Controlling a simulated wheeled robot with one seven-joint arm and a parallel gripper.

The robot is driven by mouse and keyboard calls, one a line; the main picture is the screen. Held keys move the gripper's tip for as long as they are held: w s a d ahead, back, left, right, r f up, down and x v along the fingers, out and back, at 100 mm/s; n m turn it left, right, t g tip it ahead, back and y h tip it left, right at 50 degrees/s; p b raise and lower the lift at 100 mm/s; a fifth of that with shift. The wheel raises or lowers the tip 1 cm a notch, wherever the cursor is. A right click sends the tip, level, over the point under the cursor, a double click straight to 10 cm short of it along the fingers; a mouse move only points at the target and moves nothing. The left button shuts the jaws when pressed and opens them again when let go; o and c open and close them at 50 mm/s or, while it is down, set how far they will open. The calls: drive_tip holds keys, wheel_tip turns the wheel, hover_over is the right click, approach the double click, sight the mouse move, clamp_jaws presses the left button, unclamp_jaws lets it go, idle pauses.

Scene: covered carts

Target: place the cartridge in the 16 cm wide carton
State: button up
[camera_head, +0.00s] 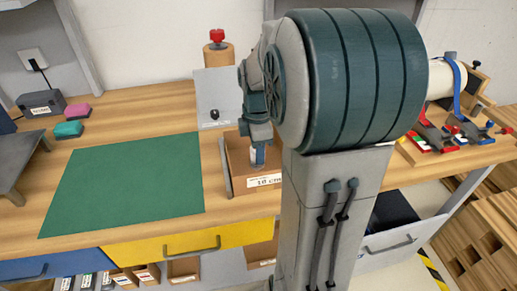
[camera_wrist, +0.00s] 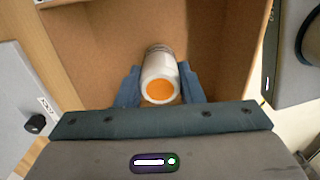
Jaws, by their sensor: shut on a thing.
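The cartridge (camera_wrist: 161,64) is a white cylinder with an orange end, seen nearly end-on in the wrist view. My gripper (camera_wrist: 160,84) is shut on it, with one blue finger on each side. The carton (camera_wrist: 97,38) is an open brown box, and its inside fills most of the wrist view around the cartridge. In the head view the carton (camera_head: 230,181) stands on the bench, with a front label ending in "cm" whose number is hard to read. My gripper (camera_head: 258,155) points down into its opening. I cannot tell whether the cartridge touches the carton's floor.
A green mat (camera_head: 125,183) lies clear to the left of the carton. A grey panel (camera_head: 215,90) stands behind the carton. Pink (camera_head: 77,111) and teal (camera_head: 68,130) blocks lie at the back left. Red and blue clamp-like fixtures (camera_head: 430,135) stand on the right. My arm hides the bench's middle right.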

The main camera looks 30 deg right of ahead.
drive_tip(key=shift+f, duration=0.15)
drive_tip(key=o, duration=1)
wheel_tip(320, 180, up, 12)
drive_tip(key=p, duration=0.1)
drive_tip(key=shift+s+a+f+m+t, duration=0.45)
drive_tip(key=shift+s+a+f+m, duration=0.95)
drive_tip(key=shift+s+a+m, duration=0.85)
drive_tip(key=shift+s+a+f+m+t, duration=0.4)
drive_tip(key=shift+s+a+f+m, duration=1.2)
drive_tip(key=shift+m, duration=1.15)
drive_tip(key=shift+s+a+f+m+t, duration=0.45)
drive_tip(key=shift+s+a+f+m, duration=0.75)
drive_tip(key=shift+s+a+m, duration=1.15)
drive_tip(key=shift+w+d, duration=0.15)
drive_tip(key=shift+d, duration=0.05)
